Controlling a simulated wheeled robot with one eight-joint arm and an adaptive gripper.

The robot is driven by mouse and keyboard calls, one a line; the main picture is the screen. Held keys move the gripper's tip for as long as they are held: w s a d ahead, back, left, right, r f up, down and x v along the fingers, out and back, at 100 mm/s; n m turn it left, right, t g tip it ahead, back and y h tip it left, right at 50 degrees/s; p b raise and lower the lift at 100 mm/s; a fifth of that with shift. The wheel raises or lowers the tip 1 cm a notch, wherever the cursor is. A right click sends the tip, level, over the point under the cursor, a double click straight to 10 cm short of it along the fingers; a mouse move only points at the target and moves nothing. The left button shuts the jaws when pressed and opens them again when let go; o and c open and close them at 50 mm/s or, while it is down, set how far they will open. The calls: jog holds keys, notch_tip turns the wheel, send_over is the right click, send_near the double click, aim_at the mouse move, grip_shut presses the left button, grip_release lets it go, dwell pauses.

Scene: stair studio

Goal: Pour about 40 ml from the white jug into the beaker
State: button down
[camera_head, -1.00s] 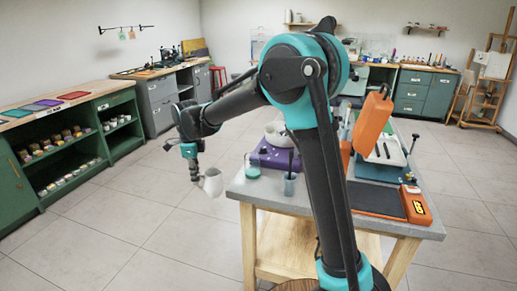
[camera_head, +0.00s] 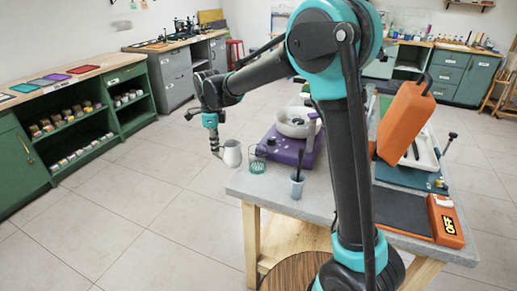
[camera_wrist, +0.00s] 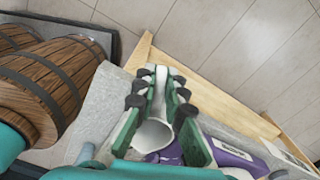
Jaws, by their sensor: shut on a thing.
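The white jug (camera_head: 232,153) is held beside the near-left edge of the worktable in the head view, looking nearly upright. My gripper (camera_head: 217,148) is shut on it from the left. In the wrist view my gripper (camera_wrist: 158,98) has its two green fingers on either side of the white jug (camera_wrist: 153,136), whose round opening shows. A small clear beaker (camera_head: 257,164) with teal at its bottom stands on the table, just right of the jug. The gap between jug and beaker is small in the picture; true depth is hard to tell. The jug's contents are not visible.
A purple device (camera_head: 285,150) with a white bowl (camera_head: 296,122) stands behind the beaker. A cup (camera_head: 297,186) holding a dark stick stands nearer. An orange case (camera_head: 405,120) is at the right of the grey tabletop (camera_head: 330,192). Wooden barrels (camera_wrist: 45,75) show in the wrist view.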

jog(key=shift+r, duration=0.1)
jog(key=shift+d+r+y, duration=0.7)
jog(key=shift+d+y, duration=0.1)
jog(key=shift+y, duration=0.1)
jog(key=d+r+y+p, duration=0.1)
jog(key=d+r+y, duration=0.7)
jog(key=r+y, duration=0.1)
jog(key=shift+d+r+y, duration=0.2)
jog(key=shift+r+y, duration=0.2)
jog(key=shift+r, duration=0.2)
jog(key=shift+d+r+y+p, duration=0.3)
jog(key=shift+y+p, duration=0.1)
jog(key=shift+p, duration=0.25)
jog(key=shift+d+f, duration=0.1)
jog(key=shift+d+f+y, duration=0.1)
jog(key=shift+d+y, duration=0.05)
jog(key=shift+y, duration=0.35)
